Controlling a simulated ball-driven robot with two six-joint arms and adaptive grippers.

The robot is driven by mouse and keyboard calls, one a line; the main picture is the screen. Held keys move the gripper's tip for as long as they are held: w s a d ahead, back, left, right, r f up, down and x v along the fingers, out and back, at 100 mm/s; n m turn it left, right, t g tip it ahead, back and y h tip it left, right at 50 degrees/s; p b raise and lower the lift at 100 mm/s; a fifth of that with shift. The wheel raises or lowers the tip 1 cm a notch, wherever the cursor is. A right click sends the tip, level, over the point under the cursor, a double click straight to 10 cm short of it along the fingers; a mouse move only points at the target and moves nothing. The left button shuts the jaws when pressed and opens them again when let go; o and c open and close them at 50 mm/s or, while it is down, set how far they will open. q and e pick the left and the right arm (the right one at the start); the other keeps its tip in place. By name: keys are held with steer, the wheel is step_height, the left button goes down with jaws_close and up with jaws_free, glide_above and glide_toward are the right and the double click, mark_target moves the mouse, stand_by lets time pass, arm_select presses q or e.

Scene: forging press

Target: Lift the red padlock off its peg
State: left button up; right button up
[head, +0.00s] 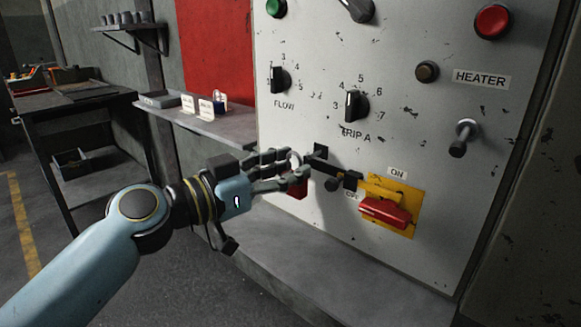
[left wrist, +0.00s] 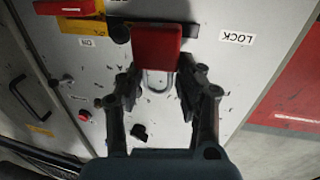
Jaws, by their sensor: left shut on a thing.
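The red padlock (head: 298,189) is between the fingers of my left gripper (head: 292,171), in front of the grey control panel (head: 400,135). In the left wrist view, its red body (left wrist: 157,46) shows at the top, and its metal shackle lies between the two fingers of my left gripper (left wrist: 158,82). The gripper is shut on the padlock. Fingers partly cover the padlock in the head view. I cannot tell whether the shackle is around a peg. My right gripper is not in view.
Right of the padlock are a dark bar (head: 335,170) and a red switch handle (head: 385,211) on a yellow plate. A grey lever (head: 461,140) projects farther right. A shelf (head: 225,125) with small items stands behind. The floor at left is clear.

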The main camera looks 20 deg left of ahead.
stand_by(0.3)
arm_select(q)
steer(key=s+d+b+v, duration=0.2)
steer(key=d+b+v, duration=0.1)
steer(key=v, duration=1.6)
steer(key=shift+s+b, duration=0.25)
steer(key=shift+b, duration=0.5)
steer(key=shift+a+f, duration=0.1)
